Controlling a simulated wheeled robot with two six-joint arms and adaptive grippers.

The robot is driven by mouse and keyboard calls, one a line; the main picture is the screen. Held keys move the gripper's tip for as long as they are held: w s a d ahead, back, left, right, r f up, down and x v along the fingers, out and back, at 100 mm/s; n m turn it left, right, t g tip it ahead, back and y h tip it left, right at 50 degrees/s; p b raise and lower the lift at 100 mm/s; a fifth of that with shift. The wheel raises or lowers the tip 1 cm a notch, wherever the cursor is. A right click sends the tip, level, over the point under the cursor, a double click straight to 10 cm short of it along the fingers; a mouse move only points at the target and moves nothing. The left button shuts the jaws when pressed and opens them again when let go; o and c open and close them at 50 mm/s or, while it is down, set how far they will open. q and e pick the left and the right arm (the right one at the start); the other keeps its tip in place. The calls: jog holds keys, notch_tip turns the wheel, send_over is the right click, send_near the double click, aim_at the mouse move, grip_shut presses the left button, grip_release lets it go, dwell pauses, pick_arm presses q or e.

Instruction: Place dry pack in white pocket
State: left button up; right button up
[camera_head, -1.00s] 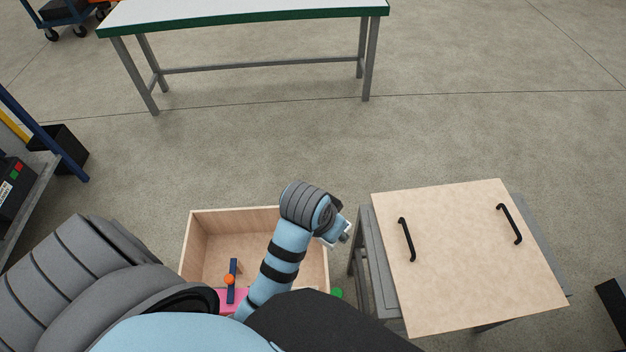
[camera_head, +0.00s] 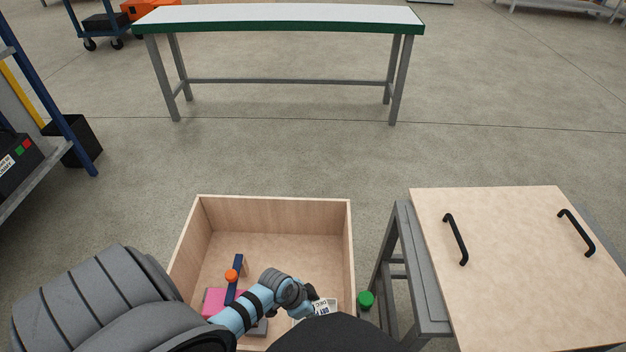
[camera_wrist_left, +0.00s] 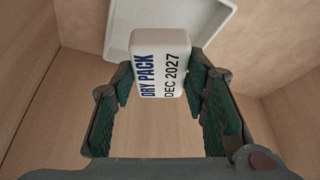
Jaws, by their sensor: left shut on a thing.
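The dry pack (camera_wrist_left: 161,62) is a small white block printed "DRY PACK DEC 2027". My left gripper (camera_wrist_left: 160,88) is shut on it, with a green-padded finger on each side. In the head view the gripper (camera_head: 310,304) is low inside the wooden crate near its front right, and the pack's printed face (camera_head: 321,307) shows at its tip. The white pocket (camera_wrist_left: 122,22) is a shallow white tray with a raised rim, just beyond the pack in the wrist view. The pack overlaps its near edge in the picture; I cannot tell whether they touch. My right gripper is not in view.
The wooden crate (camera_head: 275,215) has walls around the gripper. It also holds a pink block (camera_head: 215,301) and a dark blue bar with an orange knob (camera_head: 232,276). A green round thing (camera_head: 366,299) sits outside its right wall. A wooden panel with black handles (camera_head: 510,250) lies to the right.

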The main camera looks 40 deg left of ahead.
pick_arm(q)
notch_tip(320, 180, down, 5)
jog(key=b, duration=0.2)
jog(key=shift+w+d+f+b, duration=0.1)
jog(key=shift+f+b, duration=0.05)
jog(key=shift+b, duration=0.15)
jog(key=shift+f, duration=0.3)
jog(key=shift+r, duration=0.15)
jog(key=shift+f, duration=0.2)
jog(key=o, duration=1.2)
jog(key=shift+o, duration=0.2)
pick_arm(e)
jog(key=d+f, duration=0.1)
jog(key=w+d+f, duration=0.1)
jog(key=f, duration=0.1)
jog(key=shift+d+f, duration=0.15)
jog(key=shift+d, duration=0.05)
pick_arm(q)
jog(key=shift+r, duration=0.1)
